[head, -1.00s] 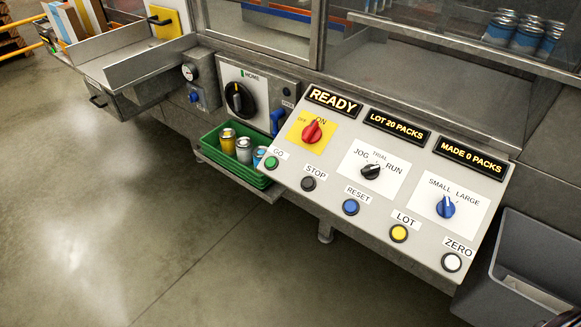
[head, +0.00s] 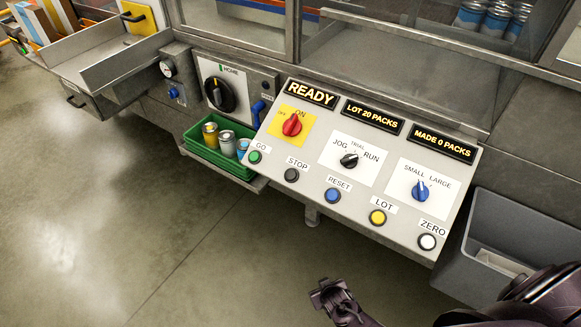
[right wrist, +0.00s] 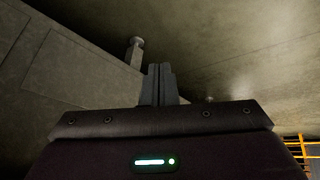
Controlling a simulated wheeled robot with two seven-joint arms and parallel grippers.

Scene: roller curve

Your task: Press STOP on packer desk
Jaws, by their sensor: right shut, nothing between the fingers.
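The packer desk (head: 311,204) is a sloped light panel in the head view. Its STOP button (head: 291,175) is black, left of the blue RESET button (head: 333,195) and right of the green GO button (head: 255,157). The display (head: 311,94) reads READY. My right gripper (head: 328,292) is below the desk's front edge, over the floor, apart from every button. In the right wrist view its fingers (right wrist: 160,85) are together with nothing between them. My left gripper is out of view.
A yellow LOT button (head: 378,217) and white ZERO button (head: 427,242) sit along the same row. A green tray (head: 204,155) with cans is left of the desk. A grey bin (head: 518,235) stands at the right. The floor in front is clear.

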